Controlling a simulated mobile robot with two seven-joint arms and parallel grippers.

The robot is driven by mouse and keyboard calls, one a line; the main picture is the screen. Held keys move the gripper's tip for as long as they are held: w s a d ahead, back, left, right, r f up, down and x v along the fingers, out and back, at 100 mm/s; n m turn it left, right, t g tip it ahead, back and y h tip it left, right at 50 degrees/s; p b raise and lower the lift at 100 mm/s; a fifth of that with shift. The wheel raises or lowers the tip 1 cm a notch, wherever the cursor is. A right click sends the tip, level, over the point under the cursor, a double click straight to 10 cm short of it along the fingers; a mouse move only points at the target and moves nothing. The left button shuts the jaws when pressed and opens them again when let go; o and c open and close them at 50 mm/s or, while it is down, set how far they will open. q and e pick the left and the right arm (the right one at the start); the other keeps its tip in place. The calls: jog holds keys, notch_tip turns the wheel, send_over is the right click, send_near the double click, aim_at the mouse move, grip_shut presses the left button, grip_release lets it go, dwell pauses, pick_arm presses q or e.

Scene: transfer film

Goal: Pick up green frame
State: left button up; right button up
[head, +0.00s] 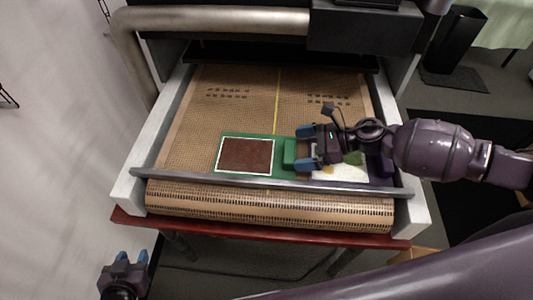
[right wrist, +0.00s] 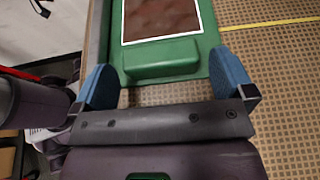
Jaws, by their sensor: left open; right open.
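The green frame (head: 226,141) lies flat on the brown mesh belt, around a dark brown panel with a white border. A raised green block (head: 289,154) stands on its right side. My right gripper (head: 305,147) is open at that block, its blue fingertips just to the block's right. In the right wrist view, the green block (right wrist: 163,60) lies ahead of and between the two spread blue fingers, with nothing gripped. My left gripper (head: 132,258) is open and empty, low at the left, away from the belt.
A second panel (head: 346,172) with a purple frame and a white and green picture lies under my right gripper, partly hidden. A grey metal bar (head: 215,179) crosses the belt's front edge, close to the green frame. The mesh belt (head: 240,105) is clear behind the frame.

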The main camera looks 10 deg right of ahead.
aim_at(291, 150)
jog(key=p+x, duration=0.1)
jog(key=x, duration=0.3)
jog(key=shift+a+f, duration=0.2)
jog(key=shift+a, duration=0.2)
jog(key=shift+c, duration=0.2)
jog(key=c, duration=0.6)
jog(key=shift+c, duration=0.2)
jog(key=shift+r, duration=0.1)
